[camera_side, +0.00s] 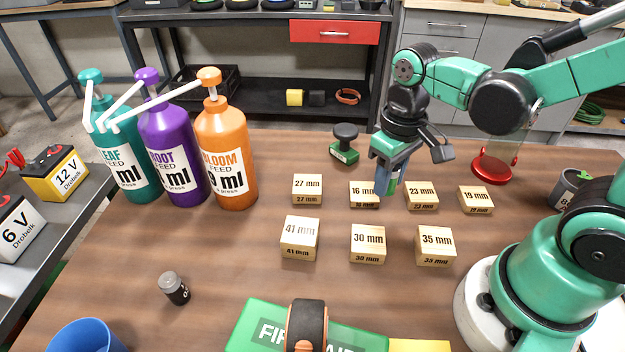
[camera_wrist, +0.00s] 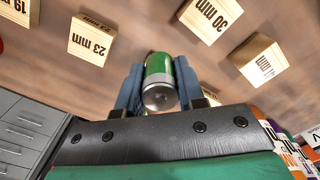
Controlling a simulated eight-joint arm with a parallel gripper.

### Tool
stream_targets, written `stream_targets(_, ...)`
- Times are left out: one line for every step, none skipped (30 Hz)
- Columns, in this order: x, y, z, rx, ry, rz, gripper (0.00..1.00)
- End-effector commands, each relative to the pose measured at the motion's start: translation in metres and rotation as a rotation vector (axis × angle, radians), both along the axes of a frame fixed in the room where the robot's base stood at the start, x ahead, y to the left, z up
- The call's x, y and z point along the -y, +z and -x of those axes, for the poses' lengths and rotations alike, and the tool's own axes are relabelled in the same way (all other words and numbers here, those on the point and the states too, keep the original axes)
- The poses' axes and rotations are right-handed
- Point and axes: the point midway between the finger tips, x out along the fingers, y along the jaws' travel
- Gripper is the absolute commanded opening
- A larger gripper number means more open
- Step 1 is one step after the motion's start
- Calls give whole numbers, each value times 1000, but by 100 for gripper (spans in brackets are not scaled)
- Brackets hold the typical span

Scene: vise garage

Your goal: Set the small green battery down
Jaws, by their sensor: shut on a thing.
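The small green battery (camera_wrist: 159,68) is between the two blue fingers of my gripper (camera_wrist: 158,90) in the wrist view, its silver end facing the camera. In the side view my gripper (camera_side: 386,178) points down at the 16 mm block (camera_side: 364,194) and the 23 mm block (camera_side: 422,195). A little of the green battery (camera_side: 397,178) shows there beside the fingers. The fingers hide most of it, and I cannot tell whether its lower end touches anything.
More wooden blocks stand around: 27 mm (camera_side: 307,189), 19 mm (camera_side: 475,199), 41 mm (camera_side: 300,238), 30 mm (camera_side: 368,244) and 35 mm (camera_side: 435,246). A green-based stamp (camera_side: 345,146) is behind. A dark cylinder (camera_side: 174,288) stands front left, with bare table around it.

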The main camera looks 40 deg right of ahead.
Motion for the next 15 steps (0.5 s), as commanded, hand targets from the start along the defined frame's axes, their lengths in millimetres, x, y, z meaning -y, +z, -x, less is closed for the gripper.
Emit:
stream_targets(0, -7, 0, 0, 0, 0, 0)
stream_targets(0, -11, 0, 0, 0, 0, 0)
stream_targets(0, -16, 0, 0, 0, 0, 0)
stream_targets(0, -19, 0, 0, 0, 0, 0)
stream_targets(0, -21, 0, 0, 0, 0, 0)
stream_targets(0, -24, 0, 0, 0, 0, 0)
stream_targets(0, -26, 0, 0, 0, 0, 0)
stream_targets(0, -27, 0, 0, 0, 0, 0)
stream_targets(0, -28, 0, 0, 0, 0, 0)
stream_targets(0, -29, 0, 0, 0, 0, 0)
stream_targets(0, -30, 0, 0, 0, 0, 0)
stream_targets(0, -32, 0, 0, 0, 0, 0)
stream_targets(0, -35, 0, 0, 0, 0, 0)
stream_targets(0, -37, 0, 0, 0, 0, 0)
stream_targets(0, -42, 0, 0, 0, 0, 0)
